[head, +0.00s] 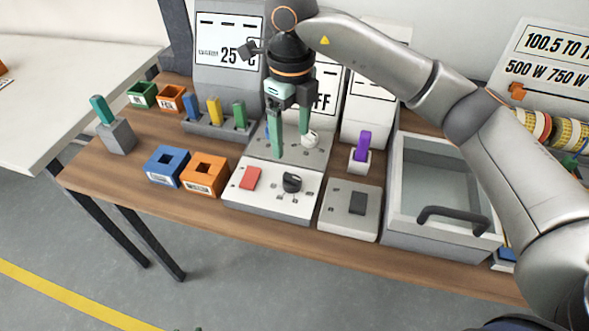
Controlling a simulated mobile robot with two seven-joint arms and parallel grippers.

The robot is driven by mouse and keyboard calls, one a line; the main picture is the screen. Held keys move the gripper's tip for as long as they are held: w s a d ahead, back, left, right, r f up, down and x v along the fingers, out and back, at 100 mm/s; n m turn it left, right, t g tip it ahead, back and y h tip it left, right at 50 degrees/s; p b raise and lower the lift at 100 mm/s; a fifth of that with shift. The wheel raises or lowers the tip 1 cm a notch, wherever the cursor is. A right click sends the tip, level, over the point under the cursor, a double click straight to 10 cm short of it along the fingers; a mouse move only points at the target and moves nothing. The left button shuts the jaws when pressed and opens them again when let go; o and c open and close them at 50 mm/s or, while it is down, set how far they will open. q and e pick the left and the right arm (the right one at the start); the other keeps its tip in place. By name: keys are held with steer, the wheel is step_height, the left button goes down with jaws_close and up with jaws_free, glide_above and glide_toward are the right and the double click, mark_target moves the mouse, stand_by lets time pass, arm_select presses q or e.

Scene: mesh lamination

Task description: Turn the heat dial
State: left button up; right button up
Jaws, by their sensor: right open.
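A white control box (259,207) stands at the middle of the wooden bench's front. On its sloped top are a black dial (292,182) with marks around it and a red rocker switch (250,178). A white round knob (310,139) sits on the grey panel behind; which of the two knobs is the heat dial is not readable. My right gripper (290,147) points down with its green fingers apart and empty. It hangs above and behind the black dial, in front of the display boards. The white knob shows beside one finger. My left gripper is not in view.
Blue (166,166) and orange (205,176) open boxes stand left of the control box. To its right are a grey switch box (350,209), a purple lever (361,146) and a lidded clear-topped case (440,180). A board reading 25 °C (228,50) stands behind.

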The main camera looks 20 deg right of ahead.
mark_target(292, 177)
step_height(292, 177, down, 12)
steer(key=shift+f+p, duration=0.15)
steer(key=shift+p, duration=0.4)
jaws_close()
stand_by(0.5)
